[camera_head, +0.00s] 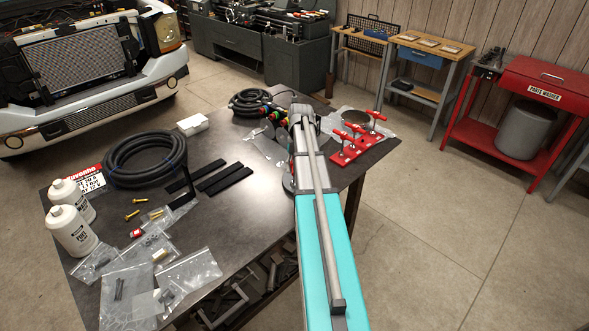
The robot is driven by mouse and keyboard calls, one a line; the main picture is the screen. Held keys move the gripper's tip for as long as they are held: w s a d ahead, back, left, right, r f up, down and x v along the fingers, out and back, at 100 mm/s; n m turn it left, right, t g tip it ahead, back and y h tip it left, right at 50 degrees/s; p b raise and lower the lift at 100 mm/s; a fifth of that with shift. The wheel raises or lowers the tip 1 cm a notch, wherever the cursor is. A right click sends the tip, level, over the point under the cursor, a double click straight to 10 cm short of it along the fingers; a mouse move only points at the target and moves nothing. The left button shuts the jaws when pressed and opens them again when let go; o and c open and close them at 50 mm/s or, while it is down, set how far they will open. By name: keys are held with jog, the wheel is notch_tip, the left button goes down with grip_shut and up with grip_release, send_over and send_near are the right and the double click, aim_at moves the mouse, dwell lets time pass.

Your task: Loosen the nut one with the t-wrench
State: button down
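Red T-handled wrenches stand upright in a red rack (350,156) on the right part of the dark table, just right of my arm. The clearest T-handle (376,116) is at the rack's far right end; others stand nearer. I cannot make out nut one in this view. My teal and grey arm reaches from the bottom centre up over the table. My gripper cannot be made out; my arm hides that area.
The table (225,215) also holds a coiled black hose (145,158), black bars (225,180), two white bottles (70,230) and bags of small hardware (188,270). A truck front (80,70) stands at the upper left. A red parts washer (540,92) stands right. Floor at lower right is clear.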

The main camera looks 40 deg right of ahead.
dwell(0.6)
jog(key=shift+d, duration=0.1)
jog(key=shift+w+r+p, duration=0.15)
jog(key=shift+r+p, duration=0.25)
jog(key=shift+p, duration=0.15)
jog(key=shift+r+p, duration=0.65)
jog(key=shift+s, duration=0.2)
